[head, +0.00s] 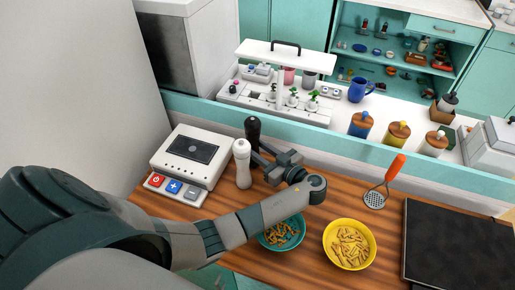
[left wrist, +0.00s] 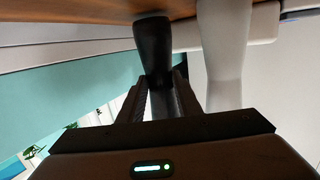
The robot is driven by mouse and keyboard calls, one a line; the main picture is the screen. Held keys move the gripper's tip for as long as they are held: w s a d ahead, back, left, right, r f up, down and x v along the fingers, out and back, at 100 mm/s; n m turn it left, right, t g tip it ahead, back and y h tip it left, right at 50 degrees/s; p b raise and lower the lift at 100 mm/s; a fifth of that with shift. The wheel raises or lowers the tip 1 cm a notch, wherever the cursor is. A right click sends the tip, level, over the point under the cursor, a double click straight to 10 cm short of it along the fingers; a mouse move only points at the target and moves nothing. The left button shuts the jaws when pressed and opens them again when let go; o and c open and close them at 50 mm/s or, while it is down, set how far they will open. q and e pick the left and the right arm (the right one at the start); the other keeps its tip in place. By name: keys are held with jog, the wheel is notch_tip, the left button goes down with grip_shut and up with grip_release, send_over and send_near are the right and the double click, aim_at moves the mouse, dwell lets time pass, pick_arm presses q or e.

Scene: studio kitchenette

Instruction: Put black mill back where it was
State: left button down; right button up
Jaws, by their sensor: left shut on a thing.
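The black mill (head: 253,130) stands upright at the back of the wooden counter, just behind and to the right of the white mill (head: 242,165). My left gripper (head: 267,163) reaches it from the right and is shut on it. In the left wrist view the black mill (left wrist: 153,50) is between the two fingers (left wrist: 160,100), with the white mill (left wrist: 223,50) close beside it. The black mill's lower part is partly hidden in the head view by the gripper and the white mill, so I cannot tell whether its base touches the counter. My right gripper is not in view.
A white device with a dark screen (head: 190,150) stands left of the mills. A teal bowl (head: 291,238) and a yellow bowl (head: 330,257) of pasta are in front, near my left arm. An orange-handled masher (head: 394,168) and a black board (head: 455,245) are to the right.

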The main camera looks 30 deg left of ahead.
pick_arm(q)
jog(key=shift+f, duration=0.3)
jog(key=c, duration=1.3)
grip_release()
jog(key=shift+f, duration=0.1)
jog(key=shift+s+d, duration=0.1)
jog(key=shift+d, duration=0.2)
jog(key=b+v, duration=0.1)
jog(key=v, duration=1)
jog(key=shift+d+b, duration=0.2)
jog(key=shift+b, duration=0.15)
